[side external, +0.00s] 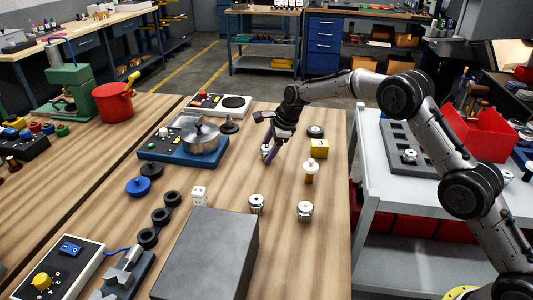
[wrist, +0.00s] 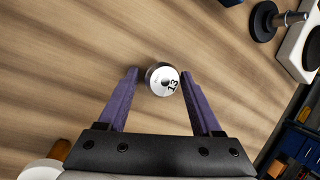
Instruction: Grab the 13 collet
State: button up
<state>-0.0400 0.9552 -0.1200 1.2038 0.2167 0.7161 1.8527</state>
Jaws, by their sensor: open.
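The 13 collet (wrist: 162,79) is a short silver cylinder with a black "13" on its top face. It stands on the wooden table, and in the side external view it is partly hidden behind my gripper (side external: 271,150). In the wrist view my gripper (wrist: 158,75) is open, with one purple finger on each side of the collet near the fingertips. The right finger looks closer to it; I cannot tell whether it touches. Two other silver collets stand nearer the camera in the side external view, one on the left (side external: 256,204) and one on the right (side external: 305,211).

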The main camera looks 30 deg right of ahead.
grip_shut()
dwell(0.3)
jog(key=shift+r, duration=0.1)
